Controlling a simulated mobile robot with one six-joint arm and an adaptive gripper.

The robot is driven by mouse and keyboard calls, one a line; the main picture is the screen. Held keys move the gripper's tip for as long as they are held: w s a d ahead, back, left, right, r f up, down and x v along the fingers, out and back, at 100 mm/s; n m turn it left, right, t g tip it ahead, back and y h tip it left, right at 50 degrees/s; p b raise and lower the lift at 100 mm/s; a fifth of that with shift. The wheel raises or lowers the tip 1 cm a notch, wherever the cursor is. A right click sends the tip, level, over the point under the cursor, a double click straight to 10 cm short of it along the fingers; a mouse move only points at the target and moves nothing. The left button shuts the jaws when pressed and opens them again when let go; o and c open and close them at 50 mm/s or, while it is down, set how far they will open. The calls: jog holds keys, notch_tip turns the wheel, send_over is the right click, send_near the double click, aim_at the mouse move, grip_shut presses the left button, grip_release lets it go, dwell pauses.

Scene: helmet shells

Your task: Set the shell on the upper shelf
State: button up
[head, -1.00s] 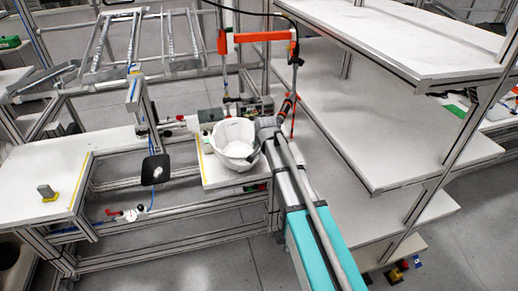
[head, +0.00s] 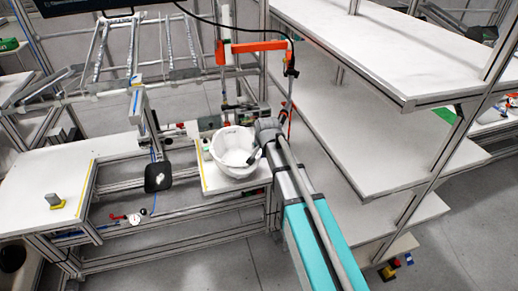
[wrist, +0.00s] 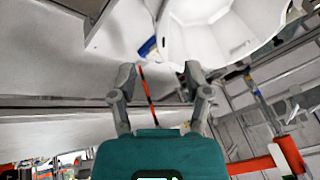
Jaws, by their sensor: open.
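The white helmet shell (head: 233,146) sits open side up on a small white table (head: 222,184) in the middle of the head view. My gripper (head: 257,153) is at the shell's right rim, with a dark finger showing against the shell. In the wrist view, the two fingers of my gripper (wrist: 158,82) stand wide apart with nothing between them. The shell (wrist: 205,40) shows there beyond the fingertips, toward the upper right. Whether a finger touches the rim cannot be told. The upper shelf (head: 375,50) is at the right and its visible top is bare.
A lower shelf (head: 370,150) lies under the upper one, close right of my arm. An orange-topped frame (head: 252,46) stands behind the shell. A dark plate on a post (head: 158,176) stands left of it. A bench (head: 35,190) is at the far left.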

jog(key=shift+s+r, duration=0.15)
jog(key=shift+r, duration=0.15)
jog(key=shift+d, duration=0.1)
dwell(0.4)
jog(key=s+d+f+n+g, duration=0.1)
jog(key=s+d+n+g, duration=0.1)
jog(key=s+d, duration=0.5)
jog(key=s+d+f+n+g+h, duration=0.1)
jog(key=s+d+n+g, duration=0.2)
jog(key=s+d, duration=0.5)
jog(key=s, duration=0.8)
jog(key=shift+d, duration=0.2)
jog(key=shift+c, duration=0.2)
jog(key=shift+f, duration=0.2)
jog(key=shift+c, duration=0.7)
jog(key=shift+f, duration=0.25)
